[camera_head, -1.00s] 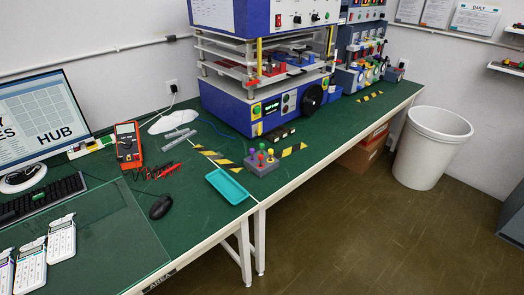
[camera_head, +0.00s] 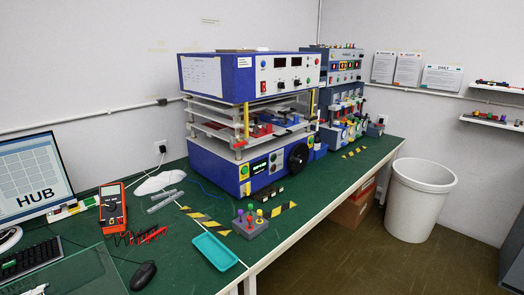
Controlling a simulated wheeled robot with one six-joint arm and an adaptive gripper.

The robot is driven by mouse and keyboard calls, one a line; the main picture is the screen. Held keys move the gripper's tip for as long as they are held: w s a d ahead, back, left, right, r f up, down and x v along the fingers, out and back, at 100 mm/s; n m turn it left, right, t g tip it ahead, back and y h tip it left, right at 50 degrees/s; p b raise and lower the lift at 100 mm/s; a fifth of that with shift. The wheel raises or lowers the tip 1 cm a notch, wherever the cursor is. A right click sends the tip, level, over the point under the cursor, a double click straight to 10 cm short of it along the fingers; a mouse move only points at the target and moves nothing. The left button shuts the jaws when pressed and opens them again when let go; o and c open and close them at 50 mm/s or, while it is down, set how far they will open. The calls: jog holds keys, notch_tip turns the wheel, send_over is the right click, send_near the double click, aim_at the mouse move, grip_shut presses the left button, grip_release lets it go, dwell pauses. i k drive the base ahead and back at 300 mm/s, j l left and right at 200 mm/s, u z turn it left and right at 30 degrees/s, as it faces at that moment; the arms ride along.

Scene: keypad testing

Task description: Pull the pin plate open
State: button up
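The blue and white test machine (camera_head: 215,158) stands on the green bench near the middle of the view. Between its blue top box (camera_head: 214,85) and blue base are several stacked pale plates on posts. I cannot tell for sure which is the pin plate; one pale plate (camera_head: 213,110) lies just under the top box and others lie below it. Red and blue parts (camera_head: 262,130) sit among the plates. A black round knob (camera_head: 298,158) is on the base's right side. My gripper is not in view.
A teal tray (camera_head: 218,251), a joystick box (camera_head: 250,222) and striped tape lie before the machine. An orange multimeter (camera_head: 112,207), mouse (camera_head: 143,275) and monitor (camera_head: 32,180) are left. A white bin (camera_head: 418,200) stands on the floor right. Floor before the bench is clear.

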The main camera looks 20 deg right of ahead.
aim_at(274, 106)
jog(key=i+l, duration=0.2)
jog(key=i, duration=0.35)
jog(key=i+l+z, duration=0.1)
jog(key=i, duration=0.45)
jog(key=i+l, duration=0.3)
jog(key=i, duration=0.25)
jog(key=i+l+z, duration=0.1)
jog(key=i, duration=0.45)
